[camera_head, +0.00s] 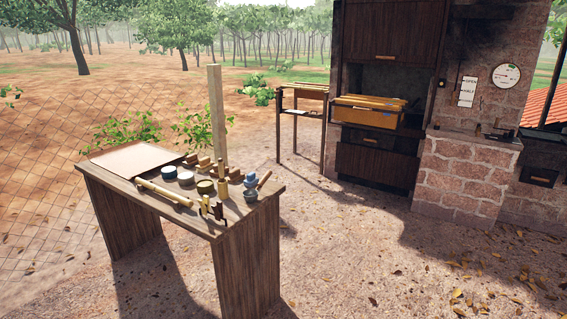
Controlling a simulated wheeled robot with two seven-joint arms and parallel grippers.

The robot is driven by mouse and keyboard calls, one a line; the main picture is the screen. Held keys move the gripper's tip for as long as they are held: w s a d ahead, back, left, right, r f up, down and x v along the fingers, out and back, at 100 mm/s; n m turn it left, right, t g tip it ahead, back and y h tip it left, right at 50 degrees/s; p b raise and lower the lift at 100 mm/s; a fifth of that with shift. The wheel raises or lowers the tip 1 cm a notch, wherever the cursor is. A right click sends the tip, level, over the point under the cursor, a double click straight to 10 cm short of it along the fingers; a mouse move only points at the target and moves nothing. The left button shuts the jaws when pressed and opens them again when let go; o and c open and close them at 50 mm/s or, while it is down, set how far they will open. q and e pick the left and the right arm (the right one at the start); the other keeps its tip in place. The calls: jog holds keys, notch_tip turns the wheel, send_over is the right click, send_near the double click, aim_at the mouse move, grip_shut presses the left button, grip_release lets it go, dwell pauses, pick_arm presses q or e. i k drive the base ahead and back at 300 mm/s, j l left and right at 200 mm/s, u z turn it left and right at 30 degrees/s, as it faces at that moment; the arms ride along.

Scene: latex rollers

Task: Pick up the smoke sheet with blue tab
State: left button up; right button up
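Amber-orange sheets (368,114) are stacked or racked in front of the open dark compartment of the smokehouse, right of centre. A small bluish spot shows near their right end, but it is too small to tell whether it is a blue tab or which sheet it belongs to. Neither of my grippers is in view.
A wooden table (245,232) stands at the front left. It bears a pale flat sheet (133,159), a roller (163,193), several tins and wooden tools. A slim rack (303,92) stands left of the smokehouse cabinet (375,167). A stone oven (461,177) stands right. Open ground lies between.

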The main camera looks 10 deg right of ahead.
aim_at(387, 120)
jog(key=i+l+z, duration=0.2)
jog(key=i+z, duration=0.65)
jog(key=i, duration=0.15)
jog(key=i+j+z, duration=0.1)
jog(key=i+z, duration=0.35)
jog(key=i+l, duration=0.1)
jog(key=i, duration=0.7)
jog(key=i+u, duration=0.1)
jog(key=i, duration=0.65)
jog(key=i+l+u, duration=0.1)
jog(key=i, duration=0.7)
jog(key=i+l+u, duration=0.4)
jog(key=i, duration=0.2)
jog(key=i+l+u, duration=0.35)
jog(key=i+l, duration=0.15)
